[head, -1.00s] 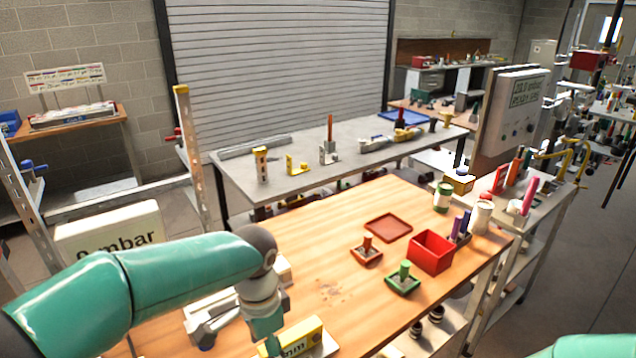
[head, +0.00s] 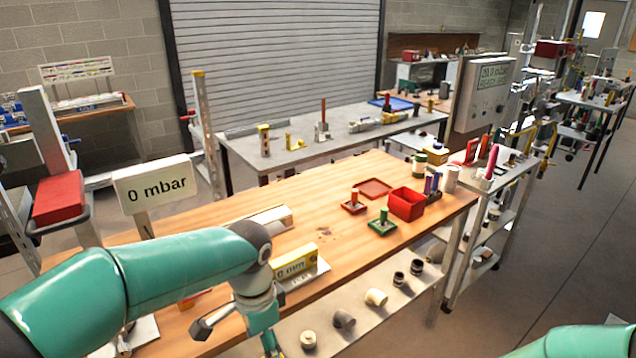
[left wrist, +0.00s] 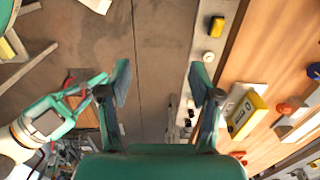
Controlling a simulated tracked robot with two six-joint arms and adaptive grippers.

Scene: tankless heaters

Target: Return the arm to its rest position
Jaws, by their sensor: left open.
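My left arm (head: 150,275) is teal and reaches in from the left in the head view. Its gripper (left wrist: 165,92) shows in the left wrist view with two dark-padded fingers wide apart and nothing between them. Brown floor lies behind the fingers, beside the bench edge. In the head view the fingertips are cut off at the bottom. A piece of my right arm (head: 585,343) shows at the bottom right corner. A white and teal gripper-like part (left wrist: 60,115) at the left of the wrist view seems to be my right one; its jaw state is unclear.
The wooden bench (head: 330,215) carries a yellow gauge block (head: 294,264), a red bin (head: 407,204), and red and green trays. Its lower shelf (head: 350,300) holds several fittings. A "0 mbar" sign (head: 155,181) stands at left. Open floor (head: 530,250) lies at right.

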